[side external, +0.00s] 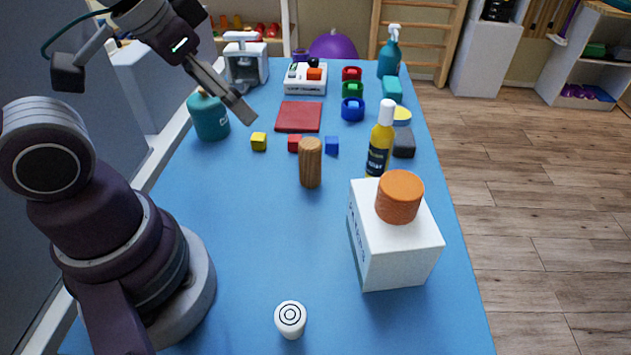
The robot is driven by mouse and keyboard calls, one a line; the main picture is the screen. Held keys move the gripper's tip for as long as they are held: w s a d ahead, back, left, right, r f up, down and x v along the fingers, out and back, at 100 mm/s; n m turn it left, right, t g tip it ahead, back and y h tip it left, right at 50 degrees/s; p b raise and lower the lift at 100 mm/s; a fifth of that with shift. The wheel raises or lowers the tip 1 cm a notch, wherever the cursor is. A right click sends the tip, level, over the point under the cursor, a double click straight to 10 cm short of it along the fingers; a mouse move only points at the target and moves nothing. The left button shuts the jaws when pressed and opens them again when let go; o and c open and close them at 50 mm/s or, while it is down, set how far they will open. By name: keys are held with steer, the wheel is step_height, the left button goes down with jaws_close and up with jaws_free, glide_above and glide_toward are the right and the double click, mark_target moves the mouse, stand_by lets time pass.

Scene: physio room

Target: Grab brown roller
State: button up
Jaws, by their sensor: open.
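The brown roller (311,163) is a wood-brown cylinder standing upright near the middle of the blue table. My gripper (240,105) is in the air at the upper left, up and to the left of the roller and apart from it. Its fingers point down and to the right. It is open and holds nothing visible. The fingers overlap each other from this angle.
Yellow (259,141), red (295,143) and blue (332,145) cubes sit just behind the roller. A yellow bottle (380,145) and a white box (398,245) with an orange cylinder (400,197) on top stand to its right.

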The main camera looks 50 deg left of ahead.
steer(key=w+m+g, duration=0.2)
steer(key=w+m, duration=0.3)
steer(key=m, duration=0.1)
steer(key=m+g, duration=0.3)
steer(key=m, duration=0.5)
glide_above(310, 168)
steer(key=a, duration=0.1)
step_height(310, 168, down, 7)
steer(key=f+m, duration=0.3)
steer(key=shift+w+a+f+g, duration=0.25)
steer(key=shift+w+a+g, duration=0.05)
steer(key=shift+w+a, duration=0.05)
steer(key=f, duration=0.9)
steer(key=shift+w+d+f, duration=0.1)
steer(key=shift+w+f, duration=0.2)
steer(key=shift+c, duration=0.3)
steer(key=c, duration=1)
